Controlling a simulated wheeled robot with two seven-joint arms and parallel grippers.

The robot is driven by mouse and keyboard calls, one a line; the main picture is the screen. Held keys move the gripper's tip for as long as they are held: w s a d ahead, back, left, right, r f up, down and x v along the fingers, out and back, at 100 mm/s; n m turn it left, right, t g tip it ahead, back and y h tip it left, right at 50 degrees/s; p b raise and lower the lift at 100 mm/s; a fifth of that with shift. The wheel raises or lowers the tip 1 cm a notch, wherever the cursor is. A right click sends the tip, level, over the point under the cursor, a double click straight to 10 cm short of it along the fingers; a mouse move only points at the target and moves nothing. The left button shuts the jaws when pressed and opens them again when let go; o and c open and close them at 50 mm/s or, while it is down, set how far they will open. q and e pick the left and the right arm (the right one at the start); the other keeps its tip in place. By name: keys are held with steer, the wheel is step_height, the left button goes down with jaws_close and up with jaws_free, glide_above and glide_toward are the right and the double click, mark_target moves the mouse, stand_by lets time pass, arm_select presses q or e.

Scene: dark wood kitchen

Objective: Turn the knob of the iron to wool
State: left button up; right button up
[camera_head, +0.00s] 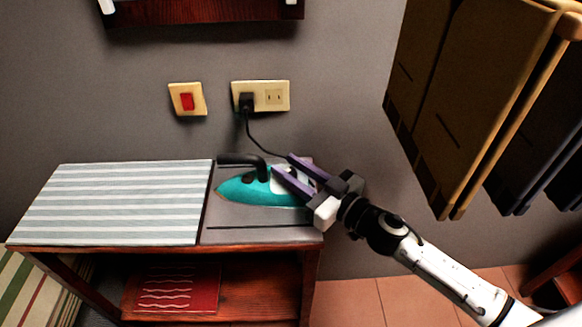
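A teal iron (262,191) with a black handle (242,160) and a pale rear part rests on the grey right end of the ironing top, its tip pointing left. My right gripper (283,164) reaches in from the right over the rear of the iron. Its two purple fingers stand apart, with part of the iron's pale rear showing between them. The knob cannot be made out; the fingers may cover it. Whether they touch the iron is not clear. My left gripper is not in view.
The striped ironing surface (120,203) at left is clear. A black cord (258,143) runs from the iron to a plug in the wall outlet (274,96). A red switch (187,101) sits left of it. Hanging boards (468,95) occupy the upper right.

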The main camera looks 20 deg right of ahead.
jaws_close()
steer(key=shift+a+r+m+t+h+p, duration=0.15)
steer(key=shift+m+t+h+p, duration=0.3)
steer(key=shift+h, duration=0.25)
steer(key=shift+m+t+h+b, duration=0.3)
steer(key=shift+m+t+h, duration=0.15)
steer(key=shift+m+h, duration=0.85)
steer(key=shift+n, duration=0.35)
jaws_free()
